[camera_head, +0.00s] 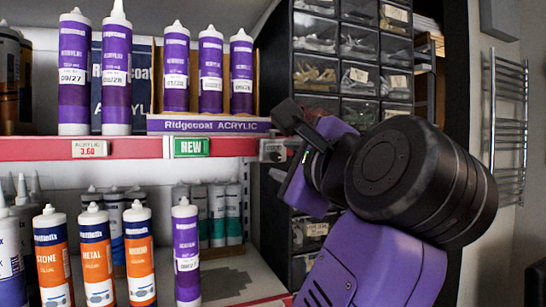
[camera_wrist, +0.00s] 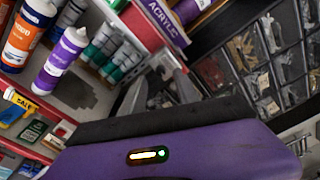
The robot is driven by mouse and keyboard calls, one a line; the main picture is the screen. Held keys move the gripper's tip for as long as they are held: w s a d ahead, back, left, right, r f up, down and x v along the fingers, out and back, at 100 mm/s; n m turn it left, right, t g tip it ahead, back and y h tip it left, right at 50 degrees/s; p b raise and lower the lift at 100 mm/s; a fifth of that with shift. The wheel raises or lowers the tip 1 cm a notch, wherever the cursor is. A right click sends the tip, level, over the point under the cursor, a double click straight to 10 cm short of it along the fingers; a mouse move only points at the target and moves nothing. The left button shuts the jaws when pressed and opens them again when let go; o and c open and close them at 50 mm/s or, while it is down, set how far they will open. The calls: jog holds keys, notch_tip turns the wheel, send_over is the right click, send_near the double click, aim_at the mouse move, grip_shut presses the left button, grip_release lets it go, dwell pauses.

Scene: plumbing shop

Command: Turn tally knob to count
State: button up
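A small grey device that looks like the tally counter (camera_head: 272,150) sits on the red shelf edge, right of the green "NEW" tag. Its knob and reading are too small to make out. My gripper is at the right end of the shelf, close to this device. In the wrist view the gripper's two grey fingers (camera_wrist: 160,90) point at the shelf edge with a gap between them. A small pale part of the device (camera_wrist: 165,65) seems to show by the fingertips. I cannot tell whether they touch it.
Purple sealant tubes (camera_head: 210,75) stand on the upper shelf above a "Ridgecoat ACRYLIC" strip (camera_head: 208,125). A black drawer cabinet (camera_head: 350,50) stands close behind my arm. A towel rail (camera_head: 508,120) hangs at right.

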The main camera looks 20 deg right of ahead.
aim_at(277, 158)
jog(key=shift+w+d, duration=0.1)
jog(key=shift+w, duration=1.7)
grip_shut()
